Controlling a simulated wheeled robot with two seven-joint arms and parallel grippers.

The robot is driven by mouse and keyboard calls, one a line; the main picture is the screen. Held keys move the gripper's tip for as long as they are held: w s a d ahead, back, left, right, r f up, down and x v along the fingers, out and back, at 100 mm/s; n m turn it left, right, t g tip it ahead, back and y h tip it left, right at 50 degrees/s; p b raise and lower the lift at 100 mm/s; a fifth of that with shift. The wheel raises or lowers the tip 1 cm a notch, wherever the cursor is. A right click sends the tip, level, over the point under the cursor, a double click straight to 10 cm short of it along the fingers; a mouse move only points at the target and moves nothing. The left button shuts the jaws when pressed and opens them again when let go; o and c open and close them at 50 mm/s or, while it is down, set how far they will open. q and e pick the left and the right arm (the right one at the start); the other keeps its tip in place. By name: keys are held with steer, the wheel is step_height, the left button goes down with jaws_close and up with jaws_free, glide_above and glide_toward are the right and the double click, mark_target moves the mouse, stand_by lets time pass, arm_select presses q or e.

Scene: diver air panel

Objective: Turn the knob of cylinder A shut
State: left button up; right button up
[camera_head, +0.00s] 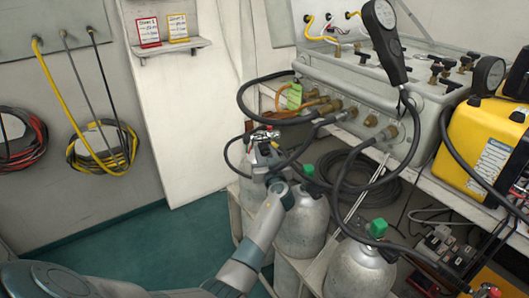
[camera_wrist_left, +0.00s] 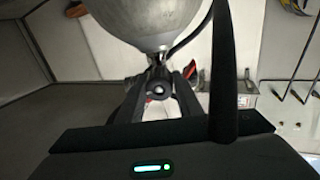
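Three grey gas cylinders stand in a row in the head view. The farthest (camera_head: 250,192) has its top largely covered by my left gripper (camera_head: 264,142), and I cannot make out its knob. The middle cylinder (camera_head: 302,225) has a green knob (camera_head: 308,169), and so does the nearest cylinder (camera_head: 357,272), with its own green knob (camera_head: 377,228). No letter A is readable. In the left wrist view, the fingers of my left gripper (camera_wrist_left: 158,72) converge at the neck of a rounded cylinder (camera_wrist_left: 155,20); whether they grip anything is unclear. My right gripper is not in view.
A grey panel box (camera_head: 365,90) with hoses and gauges stands on a shelf behind the cylinders. Black hoses loop close around the cylinder tops. A yellow case (camera_head: 482,145) sits at right. The green floor (camera_head: 165,250) at left is clear.

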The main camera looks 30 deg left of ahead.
arm_select(q)
steer(key=shift+m, duration=0.8)
steer(key=o, duration=1)
steer(key=shift+o, duration=0.2)
steer(key=shift+s+d, duration=0.1)
steer(key=v, duration=1.7)
steer(key=shift+b, duration=0.45)
steer(key=shift+r, duration=0.15)
